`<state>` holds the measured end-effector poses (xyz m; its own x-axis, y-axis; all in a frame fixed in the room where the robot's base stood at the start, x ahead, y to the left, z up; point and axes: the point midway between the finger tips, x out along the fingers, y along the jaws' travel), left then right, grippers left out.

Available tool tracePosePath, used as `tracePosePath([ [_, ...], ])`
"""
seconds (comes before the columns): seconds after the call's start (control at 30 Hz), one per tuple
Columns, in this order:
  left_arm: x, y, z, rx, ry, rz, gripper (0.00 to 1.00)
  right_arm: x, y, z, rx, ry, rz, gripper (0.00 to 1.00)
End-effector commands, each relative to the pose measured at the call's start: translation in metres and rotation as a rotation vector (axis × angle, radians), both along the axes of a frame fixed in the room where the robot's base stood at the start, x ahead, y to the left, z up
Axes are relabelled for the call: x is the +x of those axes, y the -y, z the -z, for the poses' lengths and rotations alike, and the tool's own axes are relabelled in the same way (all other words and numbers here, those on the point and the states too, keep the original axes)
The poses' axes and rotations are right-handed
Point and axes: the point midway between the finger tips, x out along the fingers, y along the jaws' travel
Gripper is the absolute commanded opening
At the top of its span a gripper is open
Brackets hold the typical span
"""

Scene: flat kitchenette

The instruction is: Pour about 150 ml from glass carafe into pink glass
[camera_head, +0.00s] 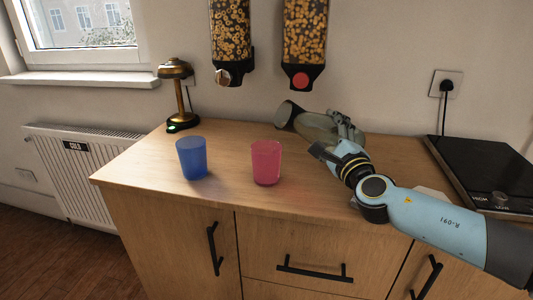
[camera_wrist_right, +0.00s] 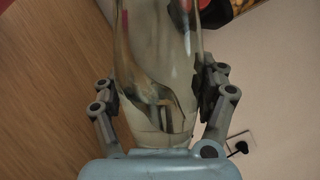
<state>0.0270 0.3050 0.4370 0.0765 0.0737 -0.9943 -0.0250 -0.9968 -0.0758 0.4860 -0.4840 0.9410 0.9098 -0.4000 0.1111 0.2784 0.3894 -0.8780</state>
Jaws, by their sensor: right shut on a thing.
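The pink glass (camera_head: 266,162) stands upright on the wooden counter, right of the blue glass. The glass carafe (camera_head: 316,126) is held tilted in the air, its dark mouth pointing left, above and to the right of the pink glass in the head view. My right gripper (camera_head: 343,138) is shut around the carafe. In the right wrist view the clear carafe (camera_wrist_right: 158,60) fills the space between the two fingers of my right gripper (camera_wrist_right: 160,88). How much liquid is inside is hard to tell. My left gripper is not in view.
A blue glass (camera_head: 192,159) stands left of the pink one. A brass lamp (camera_head: 178,95) stands at the back left corner. Two cereal dispensers (camera_head: 303,40) hang on the wall above. A black hob (camera_head: 485,168) is at the right. The counter (camera_head: 228,195) front is clear.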

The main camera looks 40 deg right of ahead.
Motion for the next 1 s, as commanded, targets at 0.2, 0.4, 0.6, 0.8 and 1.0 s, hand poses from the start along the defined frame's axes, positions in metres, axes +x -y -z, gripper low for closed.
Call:
tracePosePath([
  [0.2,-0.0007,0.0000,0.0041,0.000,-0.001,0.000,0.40,0.0028,-0.0053,0.0037,0.126,0.051,0.000,0.15],
  [0.4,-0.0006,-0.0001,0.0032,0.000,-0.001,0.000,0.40,0.0028,-0.0051,0.0026,0.129,0.053,0.000,0.15],
  [0.6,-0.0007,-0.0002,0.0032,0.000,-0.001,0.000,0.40,0.0028,-0.0051,0.0027,0.128,0.052,0.000,0.15],
  [0.8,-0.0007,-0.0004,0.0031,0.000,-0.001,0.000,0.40,0.0028,-0.0051,0.0027,0.128,0.052,0.000,0.15],
  [1.0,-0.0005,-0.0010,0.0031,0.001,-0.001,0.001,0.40,0.0028,-0.0050,0.0028,0.127,0.052,0.000,0.15],
])
